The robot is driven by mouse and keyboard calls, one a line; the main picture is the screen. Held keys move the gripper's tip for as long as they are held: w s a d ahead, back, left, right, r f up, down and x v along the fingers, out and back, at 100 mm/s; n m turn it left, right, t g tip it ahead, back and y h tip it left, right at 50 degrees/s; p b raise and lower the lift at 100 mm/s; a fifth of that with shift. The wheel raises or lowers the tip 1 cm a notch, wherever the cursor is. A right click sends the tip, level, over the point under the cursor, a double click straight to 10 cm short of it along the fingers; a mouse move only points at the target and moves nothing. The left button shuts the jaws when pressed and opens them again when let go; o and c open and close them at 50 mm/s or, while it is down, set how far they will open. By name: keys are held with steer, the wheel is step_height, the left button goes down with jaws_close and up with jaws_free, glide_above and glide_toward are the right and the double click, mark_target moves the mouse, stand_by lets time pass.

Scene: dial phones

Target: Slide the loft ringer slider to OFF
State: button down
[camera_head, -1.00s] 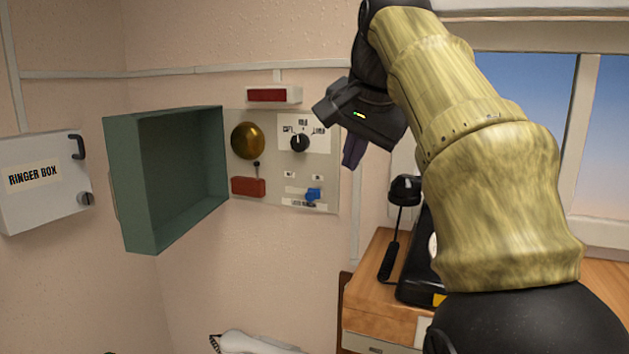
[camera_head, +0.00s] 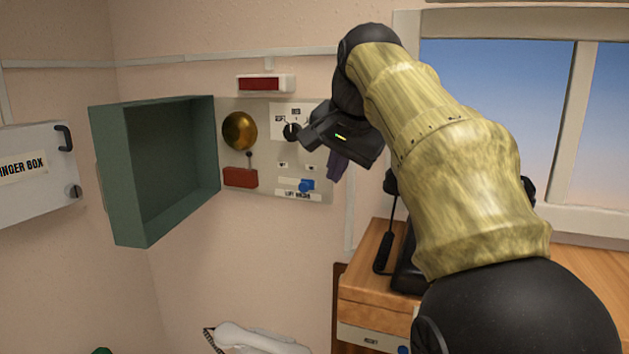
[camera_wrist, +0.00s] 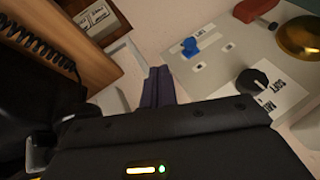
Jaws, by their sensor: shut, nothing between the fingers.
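The loft ringer slider is a blue knob (camera_head: 306,185) low on the grey panel (camera_head: 230,200), above a label strip that seems to read "LOFT RINGER". In the wrist view the blue knob (camera_wrist: 190,46) sits on its track at the upper middle, with small white labels near it. My gripper (camera_head: 337,165) is shut and empty, just right of and slightly above the knob in the head view. In the wrist view its dark purple fingers (camera_wrist: 158,80) are together, apart from the knob. The ON and OFF markings are too small to read.
A black rotary knob (camera_head: 291,131), brass bell (camera_head: 240,132) and red block (camera_head: 240,178) share the panel. An open green box cover (camera_head: 155,170) stands out to its left. A desk (camera_head: 370,270) with a black phone is at lower right.

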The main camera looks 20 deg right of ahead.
mark_target(305, 186)
steer(key=w+f, duration=0.1)
steer(key=w+a+f+p, duration=0.1)
steer(key=w, duration=0.1)
steer(key=w+a+f+p, duration=0.1)
steer(key=shift+w, duration=0.35)
steer(key=shift+w+a+f, duration=0.25)
steer(key=shift+w, duration=0.1)
